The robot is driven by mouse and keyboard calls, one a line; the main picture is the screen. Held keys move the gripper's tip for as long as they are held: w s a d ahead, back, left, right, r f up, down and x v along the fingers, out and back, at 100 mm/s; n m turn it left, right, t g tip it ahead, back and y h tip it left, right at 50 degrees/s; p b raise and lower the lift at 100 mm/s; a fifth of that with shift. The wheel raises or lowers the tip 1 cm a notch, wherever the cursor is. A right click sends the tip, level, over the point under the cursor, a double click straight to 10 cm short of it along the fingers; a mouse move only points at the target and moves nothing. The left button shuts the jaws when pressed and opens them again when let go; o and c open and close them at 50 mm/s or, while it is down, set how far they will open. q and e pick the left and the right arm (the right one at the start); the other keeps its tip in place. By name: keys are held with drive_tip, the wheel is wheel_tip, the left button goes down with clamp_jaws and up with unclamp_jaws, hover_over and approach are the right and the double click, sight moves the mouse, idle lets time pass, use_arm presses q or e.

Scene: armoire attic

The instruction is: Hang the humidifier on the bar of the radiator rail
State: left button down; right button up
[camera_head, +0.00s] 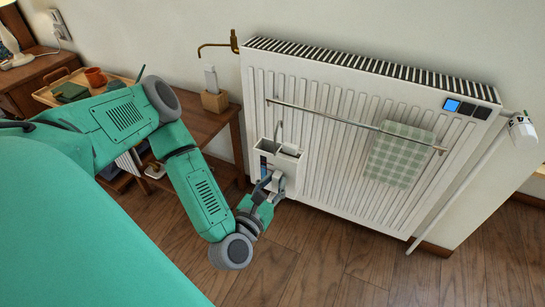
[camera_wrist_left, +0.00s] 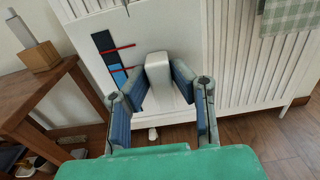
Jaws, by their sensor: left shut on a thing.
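The humidifier (camera_head: 267,152) is a white open-topped box with a thin hook standing up from its back. It is upright in front of the radiator's left part. In the left wrist view the humidifier (camera_wrist_left: 185,28) shows a blue and black gauge with red marks. My left gripper (camera_head: 270,185) is shut on the white block on its front, with a finger on each side (camera_wrist_left: 158,82). The rail bar (camera_head: 330,117) runs across the radiator front. The hook's top appears below the bar's left end; whether they touch is unclear. My right gripper is out of view.
A checked green cloth (camera_head: 400,153) hangs over the right part of the bar. The white radiator (camera_head: 340,180) has a blue display at its upper right. A wooden side table (camera_head: 200,122) with a small stand is left of it. The bar's middle is free.

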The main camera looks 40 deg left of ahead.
sight(282, 171)
use_arm(q)
drive_tip(key=shift+w+a, duration=0.25)
drive_tip(key=shift+w, duration=0.45)
drive_tip(key=shift+x, duration=1.25)
drive_tip(key=w+a+f+b, duration=0.2)
drive_tip(key=w+b, duration=0.2)
drive_tip(key=w, duration=0.5)
drive_tip(key=shift+f, duration=0.3)
drive_tip(key=c, duration=1.3)
unclamp_jaws()
